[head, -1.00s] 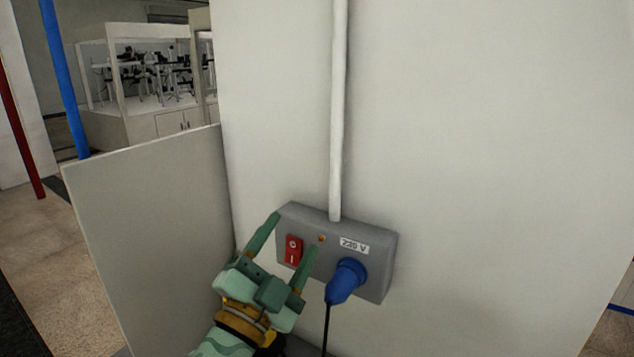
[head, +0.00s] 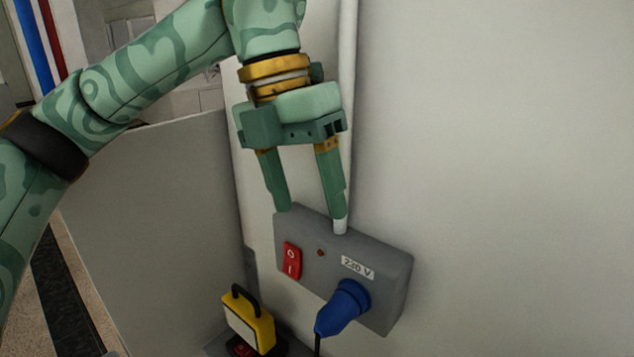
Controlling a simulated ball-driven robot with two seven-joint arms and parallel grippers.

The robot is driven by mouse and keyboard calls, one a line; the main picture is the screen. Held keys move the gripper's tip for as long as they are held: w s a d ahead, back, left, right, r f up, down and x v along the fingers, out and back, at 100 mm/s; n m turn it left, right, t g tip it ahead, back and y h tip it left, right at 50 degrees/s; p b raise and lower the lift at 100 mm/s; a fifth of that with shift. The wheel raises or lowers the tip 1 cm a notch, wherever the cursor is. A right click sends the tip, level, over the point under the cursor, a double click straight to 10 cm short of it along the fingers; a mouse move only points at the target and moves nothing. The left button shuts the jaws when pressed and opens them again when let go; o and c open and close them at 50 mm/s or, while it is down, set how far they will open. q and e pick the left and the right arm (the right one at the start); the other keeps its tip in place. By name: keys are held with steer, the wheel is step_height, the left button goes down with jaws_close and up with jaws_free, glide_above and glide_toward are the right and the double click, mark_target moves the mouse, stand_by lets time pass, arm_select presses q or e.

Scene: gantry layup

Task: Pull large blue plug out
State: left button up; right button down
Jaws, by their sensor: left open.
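The large blue plug (head: 343,306) sits in the right part of a grey socket box (head: 385,268) on the white wall. A black cable hangs down from it. The box carries a "220 V" label (head: 357,267), a red rocker switch (head: 291,261) on its left and a small indicator (head: 320,252), which looks dark. My left gripper (head: 310,221) points down with its fingers spread and nothing between them. Its fingertips are at the top edge of the box, above and left of the plug, apart from it. My right gripper is not in view.
A white vertical conduit (head: 348,130) runs up the wall from the box, close behind my left gripper. A yellow lamp-like device (head: 247,318) stands at the lower left. A grey panel (head: 160,220) stands on the left. The wall right of the box is clear.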

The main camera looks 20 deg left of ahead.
arm_select(q)
glide_toward(330, 307)
steer(key=x, duration=0.4)
steer(key=p+x, duration=0.1)
steer(key=x, duration=0.3)
steer(key=shift+w+d+f, duration=0.2)
steer(key=shift+f, duration=0.15)
steer(key=shift+d+f, duration=0.15)
steer(key=shift+f, duration=0.45)
steer(key=c, duration=1.2)
steer(key=shift+s, duration=0.2)
